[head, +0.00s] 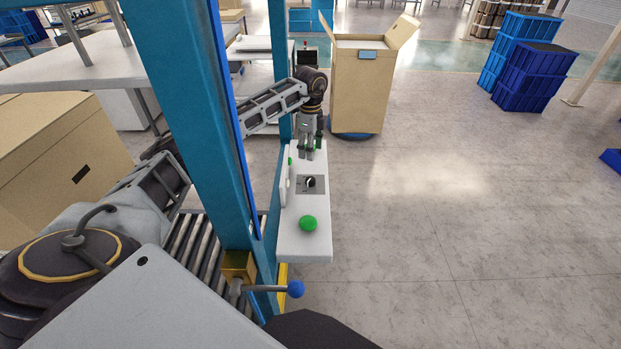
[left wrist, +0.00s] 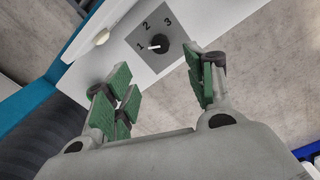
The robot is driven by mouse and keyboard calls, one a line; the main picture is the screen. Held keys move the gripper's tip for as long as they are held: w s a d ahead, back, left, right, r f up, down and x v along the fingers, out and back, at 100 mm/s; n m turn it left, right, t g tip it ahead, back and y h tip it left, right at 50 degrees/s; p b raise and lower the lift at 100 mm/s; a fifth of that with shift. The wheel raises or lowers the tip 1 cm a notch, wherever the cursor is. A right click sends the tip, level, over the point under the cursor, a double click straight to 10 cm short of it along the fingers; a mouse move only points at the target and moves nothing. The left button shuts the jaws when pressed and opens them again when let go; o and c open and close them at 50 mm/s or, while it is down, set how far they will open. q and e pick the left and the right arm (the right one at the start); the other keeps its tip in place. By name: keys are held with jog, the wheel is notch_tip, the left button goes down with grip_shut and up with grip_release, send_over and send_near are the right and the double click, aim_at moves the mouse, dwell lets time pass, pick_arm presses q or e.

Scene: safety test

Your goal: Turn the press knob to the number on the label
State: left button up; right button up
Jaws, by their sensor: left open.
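The press knob (head: 309,183) is a small black dial on a grey square plate set in a white control panel (head: 305,245). In the left wrist view the knob (left wrist: 160,45) has the numbers 1, 2 and 3 around it, and its white pointer mark lies toward the 1. My left gripper (head: 310,148) is open and empty near the far end of the panel, beyond the knob in the head view. Its green-padded fingers (left wrist: 157,80) are apart from the knob. No readable label with a number shows. My right gripper is not in view.
A green button (head: 308,223) sits on the panel's near end. A blue post (head: 190,110) rises left of the panel. A lever with a blue ball (head: 295,289) is below it. An open cardboard box (head: 362,95) stands behind.

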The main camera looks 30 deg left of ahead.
aim_at(311, 179)
pick_arm(q)
jog(key=shift+f, duration=0.15)
notch_tip(311, 179, down, 14)
jog(key=shift+r+p, duration=0.25)
jog(key=shift+p, duration=0.5)
dwell(0.4)
jog(key=c, duration=1.1)
jog(key=shift+o, duration=0.2)
